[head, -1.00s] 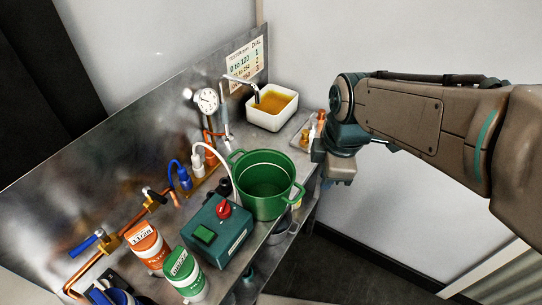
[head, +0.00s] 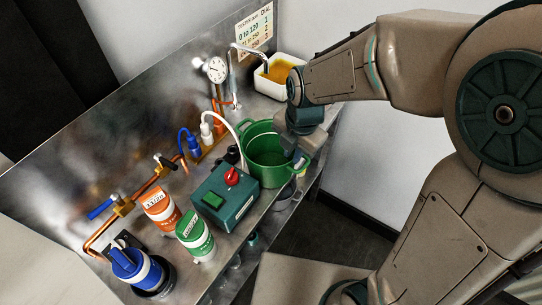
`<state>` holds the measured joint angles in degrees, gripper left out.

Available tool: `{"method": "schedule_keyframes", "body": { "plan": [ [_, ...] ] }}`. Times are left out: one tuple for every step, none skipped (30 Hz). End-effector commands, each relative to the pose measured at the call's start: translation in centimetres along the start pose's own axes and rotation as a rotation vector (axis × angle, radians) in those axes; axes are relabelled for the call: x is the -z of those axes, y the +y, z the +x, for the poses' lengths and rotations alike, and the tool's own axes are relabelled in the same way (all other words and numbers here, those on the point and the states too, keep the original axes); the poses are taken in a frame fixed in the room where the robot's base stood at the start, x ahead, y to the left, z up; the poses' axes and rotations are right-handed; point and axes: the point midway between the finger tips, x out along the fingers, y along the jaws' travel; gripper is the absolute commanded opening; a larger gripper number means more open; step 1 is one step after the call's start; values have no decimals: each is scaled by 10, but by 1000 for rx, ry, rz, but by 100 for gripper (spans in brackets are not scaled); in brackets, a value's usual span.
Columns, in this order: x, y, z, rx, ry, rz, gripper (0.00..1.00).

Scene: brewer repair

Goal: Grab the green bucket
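The green bucket (head: 262,171) stands upright on the metal bench, with one side handle at its upper left and another at its lower right. My gripper (head: 299,150) is over the bucket's right rim, pointing down, and covers part of the opening and rim. Its fingers are mostly hidden by its own body, so I cannot tell whether they are open or touching the bucket.
A teal box (head: 225,196) with a red knob stands close at the bucket's left. Orange (head: 161,209) and green (head: 195,236) canisters and a blue container (head: 137,268) stand further left. A white basin (head: 277,72) of amber liquid is behind. A white hose curves beside the bucket.

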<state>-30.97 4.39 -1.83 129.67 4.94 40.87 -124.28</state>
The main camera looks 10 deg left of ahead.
Motion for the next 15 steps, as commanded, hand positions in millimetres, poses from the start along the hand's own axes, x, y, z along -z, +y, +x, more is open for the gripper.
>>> {"method": "schedule_keyframes", "body": {
  "plan": [
    [0, 0, 4, 2, 1, 0, 14],
    [0, 0, 6, 1, 1, 0, 14],
    [0, 0, 7, 1, 0, 0, 14],
    [0, 0, 8, 1, 0, 0, 14],
    [0, 0, 10, 1, 0, 0, 14],
    [0, -1, 13, 3, 1, 0, 14],
    [0, -1, 16, 3, 1, 0, 14],
    [-1, -1, 19, 4, 2, 1, 14],
    [-1, -2, 24, 5, 2, 2, 14],
    [-2, -1, 28, 4, 2, 3, 14],
    [-2, -1, 32, 5, 2, 2, 14],
    [-2, -2, 37, 5, 2, 0, 14],
    [-2, -2, 41, 5, 2, 1, 14],
    [-2, -2, 45, 4, 2, 2, 14],
    [-2, -2, 49, 3, 2, 3, 14]
  ]
}}
